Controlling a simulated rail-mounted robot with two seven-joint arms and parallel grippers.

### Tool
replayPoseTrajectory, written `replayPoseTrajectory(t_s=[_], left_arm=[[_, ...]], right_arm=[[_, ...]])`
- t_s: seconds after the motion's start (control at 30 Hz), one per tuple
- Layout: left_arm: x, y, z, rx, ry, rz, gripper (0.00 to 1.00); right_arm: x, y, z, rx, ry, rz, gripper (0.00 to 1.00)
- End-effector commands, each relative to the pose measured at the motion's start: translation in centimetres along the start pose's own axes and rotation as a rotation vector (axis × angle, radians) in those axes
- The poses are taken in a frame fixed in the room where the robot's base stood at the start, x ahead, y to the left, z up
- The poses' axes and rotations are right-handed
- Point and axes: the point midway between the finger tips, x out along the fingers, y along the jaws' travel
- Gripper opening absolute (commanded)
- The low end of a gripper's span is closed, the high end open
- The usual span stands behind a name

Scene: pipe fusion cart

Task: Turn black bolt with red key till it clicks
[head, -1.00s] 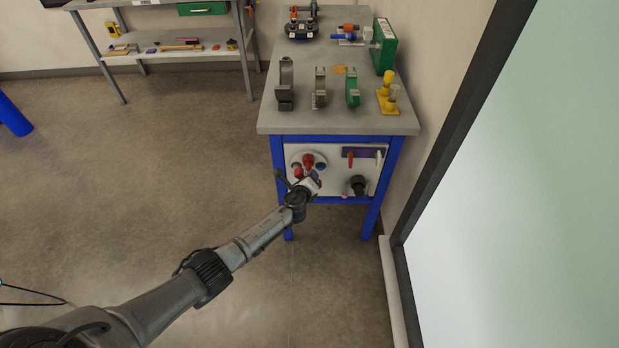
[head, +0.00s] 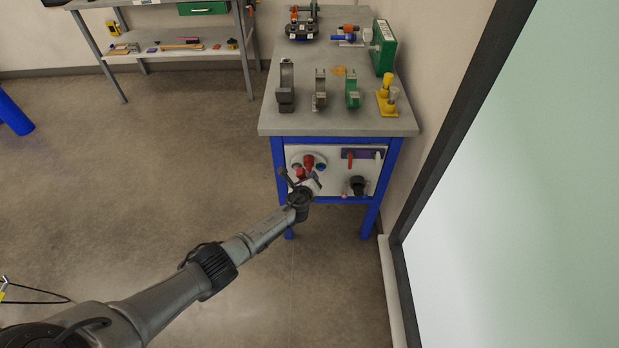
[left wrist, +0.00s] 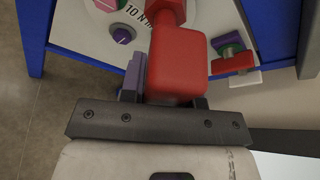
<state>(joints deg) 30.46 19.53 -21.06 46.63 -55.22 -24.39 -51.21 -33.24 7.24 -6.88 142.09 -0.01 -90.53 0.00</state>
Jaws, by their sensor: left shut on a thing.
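My left gripper (head: 303,183) reaches the white front panel (head: 335,187) of the blue-legged bench. In the left wrist view (left wrist: 172,100) it is shut on a red key (left wrist: 180,60), a blocky red handle whose narrower end runs up toward the panel. The key's far end is cut off at the top edge. In the head view the key (head: 301,174) shows in front of a round dial with coloured bolts. I cannot make out the black bolt or whether the key sits on it. My right gripper is not in view.
A red and a white handle hang on a purple rack (head: 362,153). Below is a black round fitting (head: 358,186). The dial carries "10 N m" lettering and a purple knob (left wrist: 122,36). Clamps stand on the grey bench top (head: 330,120).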

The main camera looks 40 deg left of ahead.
Motion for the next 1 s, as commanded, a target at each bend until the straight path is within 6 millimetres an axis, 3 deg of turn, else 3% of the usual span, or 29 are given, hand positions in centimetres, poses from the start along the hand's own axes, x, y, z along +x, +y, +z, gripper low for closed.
replayPoseTrajectory(t_s=[1.0], left_arm=[[0.0, 0.0, 0.1, 0.126, 0.000, 0.053, 0.00]], right_arm=[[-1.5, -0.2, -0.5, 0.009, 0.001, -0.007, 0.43]])
